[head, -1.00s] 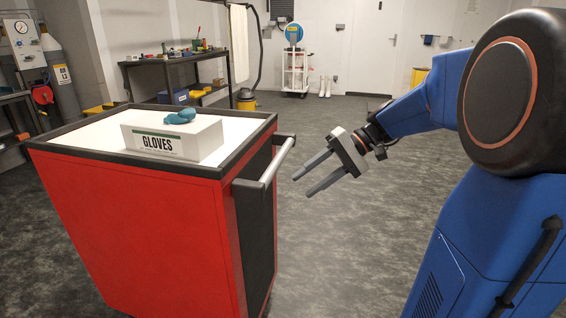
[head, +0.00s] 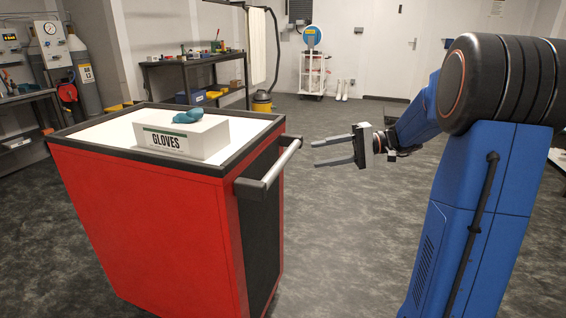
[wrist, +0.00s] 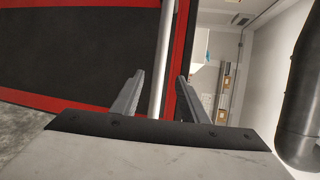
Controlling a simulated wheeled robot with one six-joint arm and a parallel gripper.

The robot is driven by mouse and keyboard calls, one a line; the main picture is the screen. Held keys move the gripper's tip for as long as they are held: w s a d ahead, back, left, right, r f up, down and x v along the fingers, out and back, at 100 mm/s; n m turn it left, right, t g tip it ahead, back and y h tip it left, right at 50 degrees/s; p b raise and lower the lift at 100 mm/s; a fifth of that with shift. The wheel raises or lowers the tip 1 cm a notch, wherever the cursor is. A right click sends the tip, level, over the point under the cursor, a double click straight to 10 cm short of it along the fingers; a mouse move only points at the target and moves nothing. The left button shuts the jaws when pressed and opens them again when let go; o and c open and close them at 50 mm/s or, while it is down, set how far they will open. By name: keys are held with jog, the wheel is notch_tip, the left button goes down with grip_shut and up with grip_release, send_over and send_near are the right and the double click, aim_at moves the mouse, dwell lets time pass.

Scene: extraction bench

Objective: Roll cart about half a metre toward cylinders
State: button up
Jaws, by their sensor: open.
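The red cart (head: 145,215) with a black side panel and a grey top rim stands at the left in the head view. Its bar handle (head: 268,169) sticks out from the right side. My gripper (head: 316,153) is open and empty, a short way to the right of the handle, with its fingers pointing at it. In the wrist view the handle bar (wrist: 162,60) runs between the two fingers (wrist: 155,95) in line of sight, ahead of them. The gas cylinders (head: 84,78) stand by the wall at the far left, beyond the cart.
A glove box (head: 181,139) with teal gloves (head: 188,116) lies on the cart top. A workbench (head: 190,75), a yellow vacuum (head: 262,101) and a white trolley (head: 313,72) stand at the back. Dark floor (head: 350,240) is clear between the cart and my body.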

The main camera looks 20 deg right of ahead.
aim_at(288, 160)
jog(key=x, duration=1.2)
jog(key=shift+a, duration=0.2)
grip_shut()
